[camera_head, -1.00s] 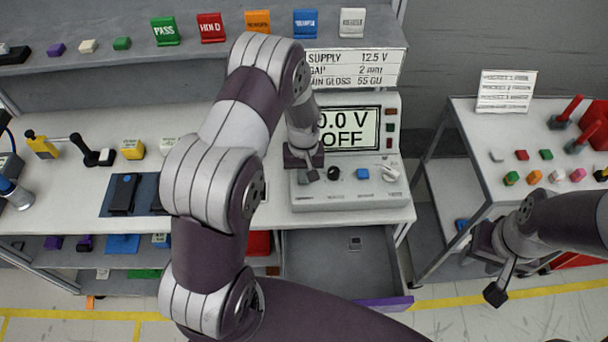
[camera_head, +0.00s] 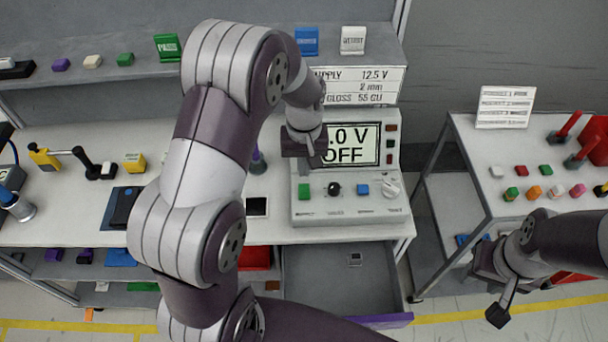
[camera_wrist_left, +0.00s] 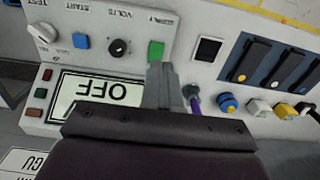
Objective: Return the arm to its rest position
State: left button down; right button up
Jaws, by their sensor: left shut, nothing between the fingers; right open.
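My left arm comes in from the left of the head view and bends over the bench. Its gripper (camera_head: 304,155) is in front of the power supply (camera_head: 350,208) and covers part of its display, which reads "OFF". In the left wrist view the shut fingers (camera_wrist_left: 162,75) hold nothing and appear just below the green button (camera_wrist_left: 156,50). I cannot tell the exact gap. The green button also shows in the head view (camera_head: 304,190), clear of the gripper. My right gripper (camera_head: 492,290) is open and empty, low in front of the right-hand table.
An open drawer (camera_head: 340,272) juts out below the power supply. A blue tray (camera_wrist_left: 262,62) with black devices lies on the bench. A side table (camera_head: 482,160) with small coloured pieces stands at right. An upper shelf (camera_head: 90,85) runs along the back.

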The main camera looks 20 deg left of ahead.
pick_arm(q)
jog(key=shift+s+d+r, duration=0.1)
jog(key=shift+s+r, duration=0.1)
jog(key=shift+r, duration=0.1)
pick_arm(e)
jog(key=shift+s+d, duration=0.1)
jog(key=shift+s, duration=0.05)
